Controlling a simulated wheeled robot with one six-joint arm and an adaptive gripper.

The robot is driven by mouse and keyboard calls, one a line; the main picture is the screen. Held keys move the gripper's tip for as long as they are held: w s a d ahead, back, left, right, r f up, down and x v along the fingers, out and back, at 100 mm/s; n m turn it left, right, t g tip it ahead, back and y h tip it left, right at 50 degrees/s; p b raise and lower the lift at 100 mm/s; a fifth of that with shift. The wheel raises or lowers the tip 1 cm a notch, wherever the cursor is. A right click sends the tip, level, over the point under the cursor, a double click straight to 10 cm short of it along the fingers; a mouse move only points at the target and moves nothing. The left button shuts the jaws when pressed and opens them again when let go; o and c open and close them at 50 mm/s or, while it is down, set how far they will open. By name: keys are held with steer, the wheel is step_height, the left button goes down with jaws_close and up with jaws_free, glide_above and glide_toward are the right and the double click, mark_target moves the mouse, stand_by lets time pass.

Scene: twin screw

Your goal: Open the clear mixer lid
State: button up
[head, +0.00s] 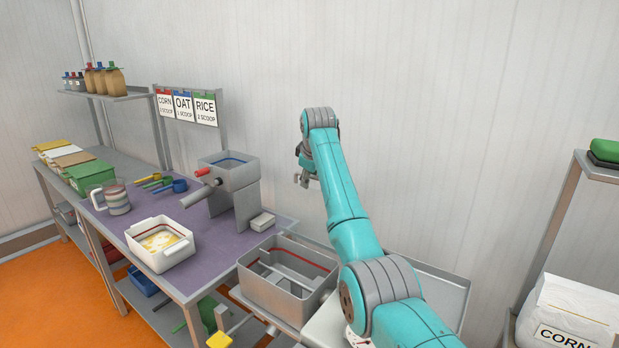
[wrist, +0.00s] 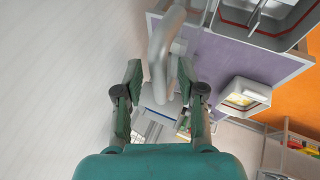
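The mixer (head: 287,282) is a grey open-looking tub with a red seal and grey parts inside, at the table's front right. It also shows at the upper right of the wrist view (wrist: 262,38). I cannot make out a clear lid for certain in either view. My gripper (head: 303,178) is raised above and behind the mixer, near the wall. In the wrist view its fingers (wrist: 159,75) are apart. A grey curved bar (wrist: 163,50) lies between them in the picture; I cannot tell what it belongs to or whether it touches them.
A grey hopper machine (head: 231,177) with a red-handled part stands left of the mixer. A white tub (head: 183,262) sits on the purple mat. A corn bag (head: 560,318) stands at the right.

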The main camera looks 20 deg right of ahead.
steer(key=v, duration=1.2)
